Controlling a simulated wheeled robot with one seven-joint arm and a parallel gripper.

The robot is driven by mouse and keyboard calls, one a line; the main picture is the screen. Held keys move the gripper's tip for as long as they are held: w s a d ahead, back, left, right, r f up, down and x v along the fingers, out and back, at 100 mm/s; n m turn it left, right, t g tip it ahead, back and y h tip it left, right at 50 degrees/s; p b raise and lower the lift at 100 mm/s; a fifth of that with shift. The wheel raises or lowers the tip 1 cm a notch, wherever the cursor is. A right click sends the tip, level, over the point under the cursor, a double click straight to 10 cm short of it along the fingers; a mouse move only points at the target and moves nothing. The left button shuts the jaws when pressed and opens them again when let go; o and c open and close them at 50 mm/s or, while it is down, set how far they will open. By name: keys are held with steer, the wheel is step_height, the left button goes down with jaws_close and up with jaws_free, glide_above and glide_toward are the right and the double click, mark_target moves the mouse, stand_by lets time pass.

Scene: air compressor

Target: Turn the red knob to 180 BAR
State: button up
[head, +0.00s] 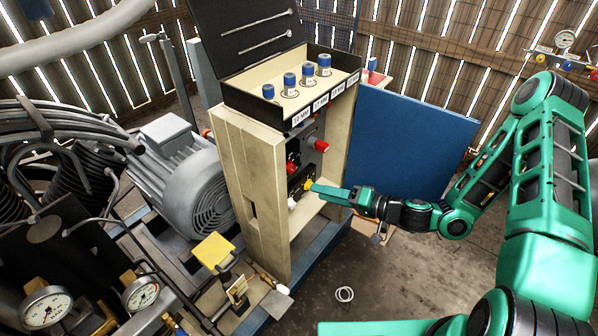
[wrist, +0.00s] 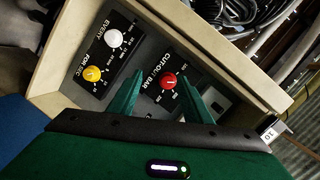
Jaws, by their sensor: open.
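The red knob (wrist: 168,80) sits on a dark panel marked CUT-OUT BAR in the wrist view. Its white pointer mark is small, and I cannot read its exact setting. My gripper (wrist: 163,76) is open, with one green finger on each side of the red knob in that view. I cannot tell whether either finger touches it. In the head view my gripper (head: 314,187) reaches into the cabinet from the right, near the yellow knob. Two red parts show there above it; I cannot tell for sure which is the cut-out knob.
A white knob (wrist: 114,37) and a yellow knob (wrist: 92,73) sit on the neighbouring panel. The wooden cabinet (head: 240,170) encloses the panels closely. A grey motor (head: 185,170) and gauges are at left.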

steer(key=n, duration=0.2)
steer(key=n+h, duration=0.1)
steer(key=n, duration=0.5)
glide_toward(294, 170)
steer(key=shift+g, duration=0.4)
steer(key=x, duration=0.8)
steer(key=shift+w+a+r, duration=0.15)
steer(key=shift+w+a, duration=0.05)
steer(key=shift+w, duration=0.15)
steer(key=c, duration=1.1)
